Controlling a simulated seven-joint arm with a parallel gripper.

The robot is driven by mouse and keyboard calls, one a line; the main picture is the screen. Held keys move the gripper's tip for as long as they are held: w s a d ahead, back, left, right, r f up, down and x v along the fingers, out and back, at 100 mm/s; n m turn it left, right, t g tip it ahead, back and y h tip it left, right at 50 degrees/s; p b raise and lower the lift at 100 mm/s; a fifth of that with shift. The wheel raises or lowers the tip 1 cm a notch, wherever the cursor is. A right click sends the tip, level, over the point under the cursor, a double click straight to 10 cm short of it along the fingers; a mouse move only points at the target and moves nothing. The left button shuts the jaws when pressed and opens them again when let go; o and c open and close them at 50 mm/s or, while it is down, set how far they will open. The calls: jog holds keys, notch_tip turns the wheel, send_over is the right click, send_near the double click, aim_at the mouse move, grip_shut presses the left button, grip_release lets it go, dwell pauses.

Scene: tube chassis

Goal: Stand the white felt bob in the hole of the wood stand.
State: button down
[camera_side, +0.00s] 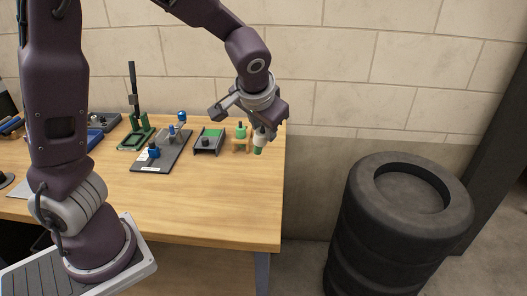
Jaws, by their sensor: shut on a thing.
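My gripper (261,131) points down near the back right corner of the table. It is shut on the white felt bob (259,141). A green part shows directly below the white; I cannot tell whether it belongs to the bob. The small wood stand (241,148) is on the table just left of the bob. A green piece (241,132) with a dark tip stands upright in or on the stand. The stand's free hole cannot be made out at this size. The bob looks close beside the stand; whether they touch is unclear.
A dark rack with a green top (210,138) stands left of the stand. Further left are a grey plate (170,158) with blue parts and a green upright tool (135,130). The table front (210,205) is clear. Stacked tyres (390,235) stand off the table's right edge.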

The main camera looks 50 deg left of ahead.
jog(key=w+a+n+g, duration=0.1)
jog(key=w+a+n, duration=0.5)
jog(key=a, duration=0.8)
jog(key=w+a+n+g, duration=0.1)
jog(key=w+a+n, duration=0.2)
jog(key=w+a, duration=0.75)
jog(key=s+a+f, duration=0.2)
jog(key=a+f, duration=0.1)
jog(key=f, duration=0.5)
jog(key=shift+s+f+n+h, duration=0.15)
jog(key=shift+s+n+h, duration=0.15)
jog(key=shift+s, duration=0.1)
jog(key=shift+f, duration=1.1)
notch_tip(320, 180, down, 2)
jog(key=shift+f, duration=0.1)
